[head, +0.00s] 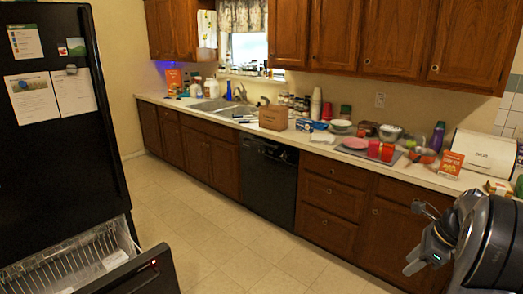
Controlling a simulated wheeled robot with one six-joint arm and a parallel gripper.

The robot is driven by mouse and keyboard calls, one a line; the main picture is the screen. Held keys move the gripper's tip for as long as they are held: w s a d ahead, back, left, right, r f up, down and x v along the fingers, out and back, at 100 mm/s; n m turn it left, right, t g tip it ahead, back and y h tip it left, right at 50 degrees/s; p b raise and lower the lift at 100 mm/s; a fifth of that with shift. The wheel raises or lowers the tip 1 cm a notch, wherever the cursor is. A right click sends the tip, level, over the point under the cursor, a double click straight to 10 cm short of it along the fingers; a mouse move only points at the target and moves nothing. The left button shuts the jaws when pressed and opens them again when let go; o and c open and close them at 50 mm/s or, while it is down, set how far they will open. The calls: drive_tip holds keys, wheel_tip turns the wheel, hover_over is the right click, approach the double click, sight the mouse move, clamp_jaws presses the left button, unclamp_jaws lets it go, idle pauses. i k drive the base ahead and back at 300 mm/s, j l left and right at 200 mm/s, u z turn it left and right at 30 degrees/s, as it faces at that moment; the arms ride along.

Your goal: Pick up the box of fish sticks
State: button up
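I cannot tell for sure which thing is the box of fish sticks, as no label is readable. An upright orange-red box (451,163) stands on the right part of the counter. A brown box (273,117) sits mid-counter, with a small blue and white box (310,125) beside it. Another orange box (173,80) stands at the far left end. My gripper (422,238) is at the lower right, in front of the right-hand cabinets and below the counter edge. It appears apart from all the boxes. Its fingers are too unclear to read.
The long counter (330,148) is cluttered with cups, bowls, bottles and a white bin (485,153). A black refrigerator (60,150) is at left, its lower drawer (65,275) pulled out with pale contents. The tiled floor (225,235) between is clear.

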sight(305, 126)
drive_tip(key=i, duration=2.4)
drive_tip(key=i+z, duration=0.1)
drive_tip(key=i, duration=0.7)
drive_tip(key=i+j, duration=0.15)
drive_tip(key=i, duration=0.65)
drive_tip(key=i+j+z, duration=0.15)
drive_tip(key=i, duration=0.7)
